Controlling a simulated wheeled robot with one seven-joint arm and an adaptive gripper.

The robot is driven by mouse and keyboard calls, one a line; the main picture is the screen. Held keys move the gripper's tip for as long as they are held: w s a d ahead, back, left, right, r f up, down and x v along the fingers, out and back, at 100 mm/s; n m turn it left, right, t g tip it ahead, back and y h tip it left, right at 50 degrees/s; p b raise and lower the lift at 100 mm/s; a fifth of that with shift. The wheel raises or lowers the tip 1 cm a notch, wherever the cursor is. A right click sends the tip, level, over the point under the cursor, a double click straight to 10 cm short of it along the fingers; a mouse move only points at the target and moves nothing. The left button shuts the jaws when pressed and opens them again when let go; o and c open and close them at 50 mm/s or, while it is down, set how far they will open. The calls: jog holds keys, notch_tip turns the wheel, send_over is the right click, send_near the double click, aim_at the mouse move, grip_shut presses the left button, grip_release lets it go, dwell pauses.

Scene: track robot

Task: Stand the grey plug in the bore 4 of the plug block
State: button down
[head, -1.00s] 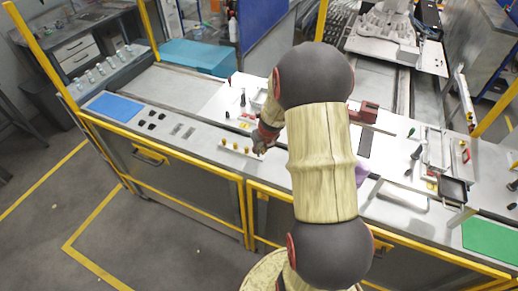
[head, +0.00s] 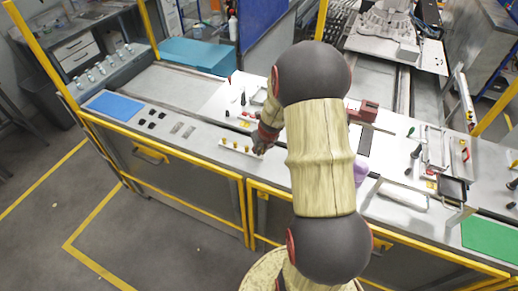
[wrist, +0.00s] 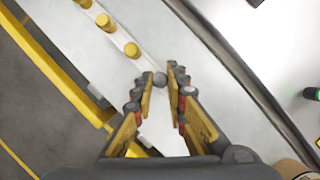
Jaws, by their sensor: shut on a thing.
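The plug block (head: 230,149) is a narrow white strip near the front edge of the bench. It also shows in the wrist view (wrist: 118,52). Three brass-yellow plugs (wrist: 132,50) stand in it in a row. My gripper (head: 260,147) is at the right end of the block in the head view. In the wrist view my gripper (wrist: 163,80) has its fingertips on either side of the round grey plug (wrist: 160,79), shut on it. The grey plug lines up with the yellow row. Its lower end and bore 4 are hidden, so I cannot tell whether it is inside the bore.
A blue mat (head: 115,106) and small black parts (head: 153,121) lie to the left on the bench. A red vise-like part (head: 364,110), a black tray (head: 453,190) and a green mat (head: 490,233) are to the right. A yellow rail (head: 190,162) runs along the front edge.

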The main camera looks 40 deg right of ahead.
jog(key=shift+f+b, duration=0.3)
jog(key=shift+f, duration=0.35)
dwell(0.5)
jog(key=c, duration=1.8)
grip_release()
jog(key=shift+o, duration=0.4)
jog(key=v, duration=1.2)
